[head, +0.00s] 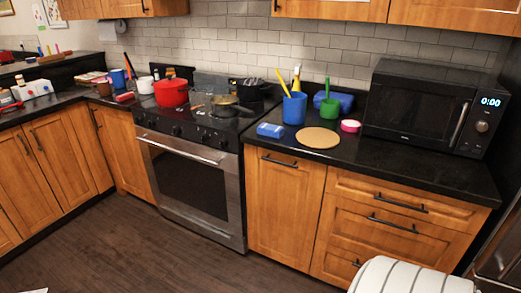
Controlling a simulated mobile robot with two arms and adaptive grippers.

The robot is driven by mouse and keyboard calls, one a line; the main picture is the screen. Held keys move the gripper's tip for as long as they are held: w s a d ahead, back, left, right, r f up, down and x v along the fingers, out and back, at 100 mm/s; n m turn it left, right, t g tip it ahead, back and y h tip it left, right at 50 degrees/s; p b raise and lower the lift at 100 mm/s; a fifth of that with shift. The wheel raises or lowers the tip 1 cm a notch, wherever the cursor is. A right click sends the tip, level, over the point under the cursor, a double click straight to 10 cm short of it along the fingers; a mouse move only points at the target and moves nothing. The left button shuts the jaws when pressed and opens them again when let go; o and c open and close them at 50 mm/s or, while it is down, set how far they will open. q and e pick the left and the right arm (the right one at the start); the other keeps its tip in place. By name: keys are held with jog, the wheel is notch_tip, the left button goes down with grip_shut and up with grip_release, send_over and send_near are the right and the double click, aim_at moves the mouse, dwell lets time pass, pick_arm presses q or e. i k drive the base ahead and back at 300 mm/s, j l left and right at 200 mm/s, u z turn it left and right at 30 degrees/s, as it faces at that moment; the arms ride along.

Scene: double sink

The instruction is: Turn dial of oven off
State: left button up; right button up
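The oven (195,185) stands left of centre in the head view, set into the counter run, with a steel front, a dark window and a long handle (180,150). Its door is shut. A row of several small dark dials runs along the black front panel, among them a left dial (151,124), a middle dial (175,130) and a right dial (222,143). The dials are too small and dark to tell which way they are turned. Neither of my grippers is in view.
A red pot (171,94) and a pan (222,106) stand on the cooktop. Blue cup (294,108), round board (318,138) and microwave (423,112) are on the right counter. A striped white rounded thing (410,277) is at the lower right. Dark floor (130,250) before the oven is clear.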

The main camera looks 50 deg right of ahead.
aim_at(176, 129)
jog(key=i+z, duration=0.2)
jog(key=z, duration=0.25)
jog(key=i+z, duration=0.15)
jog(key=z, duration=0.3)
jog(key=i+j+z, duration=0.15)
jog(key=z, duration=0.3)
jog(key=i+j+z, duration=0.15)
jog(key=z, duration=0.25)
jog(key=i+j+z, duration=0.15)
jog(key=j, duration=0.2)
jog(key=i+j+z, duration=0.15)
jog(key=j, duration=0.2)
jog(key=i+j+z, duration=0.1)
jog(key=j, duration=0.25)
jog(key=i+j+z, duration=0.15)
jog(key=j, duration=0.25)
jog(key=i+j+z, duration=0.15)
jog(key=j, duration=0.25)
jog(key=i+j+z, duration=0.15)
jog(key=j, duration=0.25)
